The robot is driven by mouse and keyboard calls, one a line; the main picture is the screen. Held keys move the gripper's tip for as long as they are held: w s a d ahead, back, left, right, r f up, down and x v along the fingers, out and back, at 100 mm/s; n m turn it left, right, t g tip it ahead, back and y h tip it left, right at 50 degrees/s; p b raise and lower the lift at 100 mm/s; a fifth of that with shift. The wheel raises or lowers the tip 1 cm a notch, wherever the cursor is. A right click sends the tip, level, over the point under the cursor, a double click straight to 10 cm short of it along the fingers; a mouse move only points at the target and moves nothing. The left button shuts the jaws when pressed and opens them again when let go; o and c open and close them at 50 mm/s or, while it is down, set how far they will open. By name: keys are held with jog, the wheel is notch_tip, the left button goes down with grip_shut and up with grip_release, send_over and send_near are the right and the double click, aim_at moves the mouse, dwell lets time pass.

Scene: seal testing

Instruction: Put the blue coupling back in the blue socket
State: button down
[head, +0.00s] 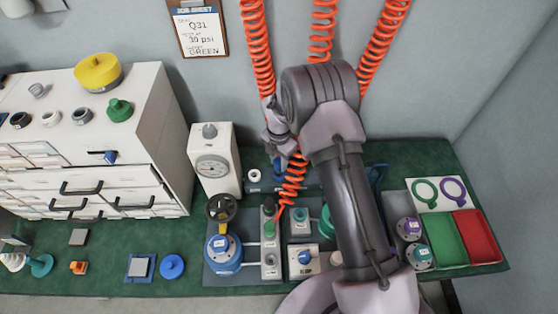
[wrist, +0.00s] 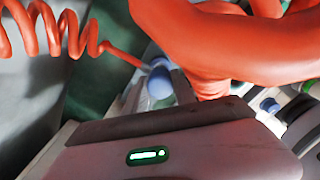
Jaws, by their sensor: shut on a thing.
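My gripper (head: 278,142) is beside the hanging orange hoses at the back of the bench, partly hidden by my arm. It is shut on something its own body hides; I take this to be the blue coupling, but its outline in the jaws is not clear. In the wrist view a rounded blue piece (wrist: 159,83) shows just past the gripper body, at the end of a thin orange hose. A dark blue rail (head: 262,188) lies on the bench below the gripper. I cannot make out the blue socket for certain.
Orange coiled hoses (head: 257,45) hang close around my gripper, and thick coils cross the wrist view (wrist: 235,50). A white gauge box (head: 213,165) stands to the left. The valve with a black handwheel (head: 220,208) stands in front. Green and red trays (head: 478,235) lie right.

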jog(key=shift+f+b, duration=0.75)
jog(key=shift+f, duration=0.45)
jog(key=c, duration=0.9)
grip_release()
jog(key=shift+c, duration=0.2)
notch_tip(320, 180, up, 17)
jog(key=p, duration=0.6)
jog(key=shift+r, duration=0.2)
